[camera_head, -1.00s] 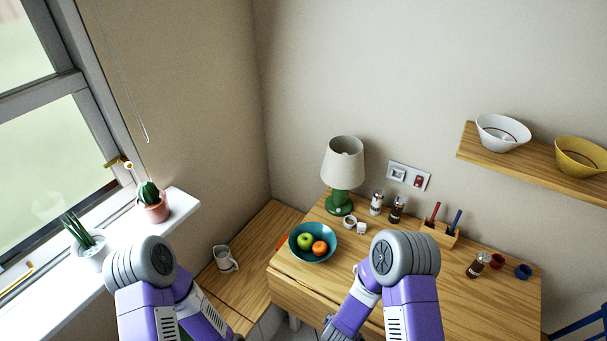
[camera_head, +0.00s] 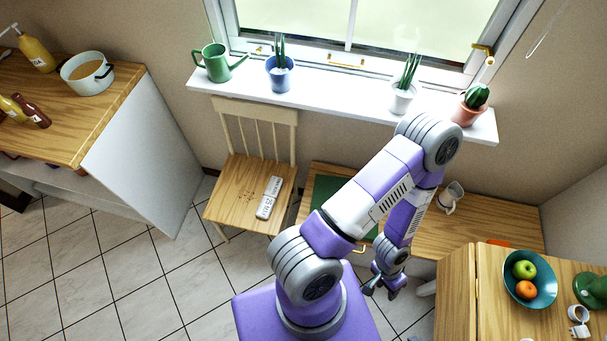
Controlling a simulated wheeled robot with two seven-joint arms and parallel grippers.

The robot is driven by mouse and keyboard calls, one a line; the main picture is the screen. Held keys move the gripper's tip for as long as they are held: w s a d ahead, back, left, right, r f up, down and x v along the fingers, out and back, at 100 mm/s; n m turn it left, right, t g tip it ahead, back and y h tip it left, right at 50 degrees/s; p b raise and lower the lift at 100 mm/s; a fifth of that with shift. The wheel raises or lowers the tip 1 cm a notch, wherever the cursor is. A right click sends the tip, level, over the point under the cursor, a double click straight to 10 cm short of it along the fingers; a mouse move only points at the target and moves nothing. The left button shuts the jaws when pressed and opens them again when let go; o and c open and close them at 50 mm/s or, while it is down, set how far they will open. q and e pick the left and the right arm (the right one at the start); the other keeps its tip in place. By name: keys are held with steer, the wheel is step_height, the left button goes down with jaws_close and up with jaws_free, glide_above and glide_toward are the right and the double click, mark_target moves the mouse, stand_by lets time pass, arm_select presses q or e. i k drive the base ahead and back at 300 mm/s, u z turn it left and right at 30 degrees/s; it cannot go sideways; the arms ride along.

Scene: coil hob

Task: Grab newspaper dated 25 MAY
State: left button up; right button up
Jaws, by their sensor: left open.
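A rolled white newspaper (camera_head: 269,197) with dark print lies on the seat of a wooden chair (camera_head: 240,188) below the window. Its print is too small for me to read the date. My left gripper (camera_head: 380,290) is open and empty, pointing down over the floor. It is well to the right of the newspaper and apart from it. My right gripper is out of view.
A wooden bench (camera_head: 470,225) holds a white mug (camera_head: 450,197) and a green mat (camera_head: 325,195). A table with a fruit bowl (camera_head: 530,279) stands at the lower right. A counter with a pot (camera_head: 88,73) is at left. Tiled floor lies clear before the chair.

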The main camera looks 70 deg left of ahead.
mark_target(267, 206)
steer(key=u, duration=5.15)
steer(key=i, duration=1.65)
steer(key=z, duration=2.75)
